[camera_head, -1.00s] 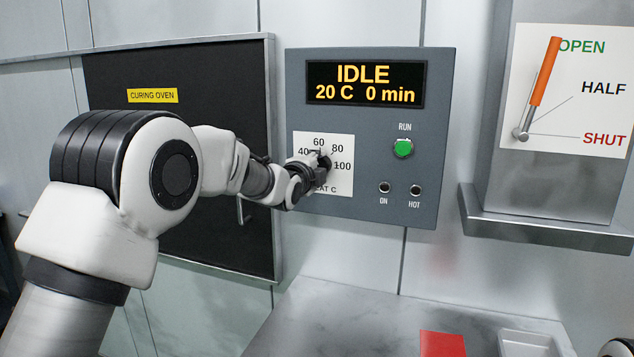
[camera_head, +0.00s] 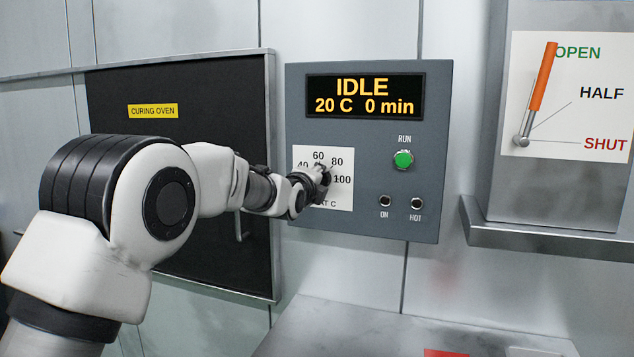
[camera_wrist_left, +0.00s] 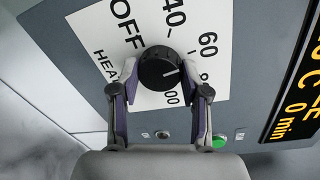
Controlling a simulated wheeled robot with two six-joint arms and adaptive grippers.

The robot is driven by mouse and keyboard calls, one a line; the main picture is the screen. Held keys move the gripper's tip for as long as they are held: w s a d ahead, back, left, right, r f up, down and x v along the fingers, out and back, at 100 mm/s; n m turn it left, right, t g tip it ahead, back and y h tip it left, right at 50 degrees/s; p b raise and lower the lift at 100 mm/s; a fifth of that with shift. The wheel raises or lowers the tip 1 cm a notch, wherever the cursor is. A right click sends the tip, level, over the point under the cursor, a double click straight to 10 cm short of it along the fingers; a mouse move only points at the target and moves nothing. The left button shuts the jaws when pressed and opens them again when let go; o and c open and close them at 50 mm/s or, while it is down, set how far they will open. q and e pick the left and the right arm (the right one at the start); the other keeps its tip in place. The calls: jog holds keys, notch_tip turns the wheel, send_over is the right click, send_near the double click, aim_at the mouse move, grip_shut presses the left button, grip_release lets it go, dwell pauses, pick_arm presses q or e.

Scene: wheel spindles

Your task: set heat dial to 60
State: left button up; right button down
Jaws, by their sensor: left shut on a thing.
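The heat dial is a black round knob (camera_wrist_left: 158,68) on a white scale plate (camera_head: 345,197) marked OFF, 40, 60, 80 and 100. My left gripper (camera_wrist_left: 160,88) is shut on the knob, one finger on each side of it. In the wrist view the white pointer mark on the knob points to the right, roughly toward the 80, which a finger partly covers. In the head view my left gripper (camera_head: 318,178) covers most of the knob. The display (camera_head: 365,96) reads IDLE, 20 C, 0 min. My right gripper is not in view.
The control panel (camera_head: 300,90) also has a green RUN button (camera_head: 403,159) and dark ON and HOT lamps. The dark curing oven door (camera_head: 220,90) is at left. An orange lever (camera_head: 543,76) at right points to OPEN. A grey table (camera_head: 350,335) lies below.

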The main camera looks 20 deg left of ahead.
pick_arm(q)
jog(key=o, duration=1.1)
jog(key=shift+d, duration=0.1)
jog(key=shift+o, duration=0.2)
jog(key=shift+d, duration=0.15)
jog(key=s, duration=1.2)
jog(key=shift+r, duration=0.45)
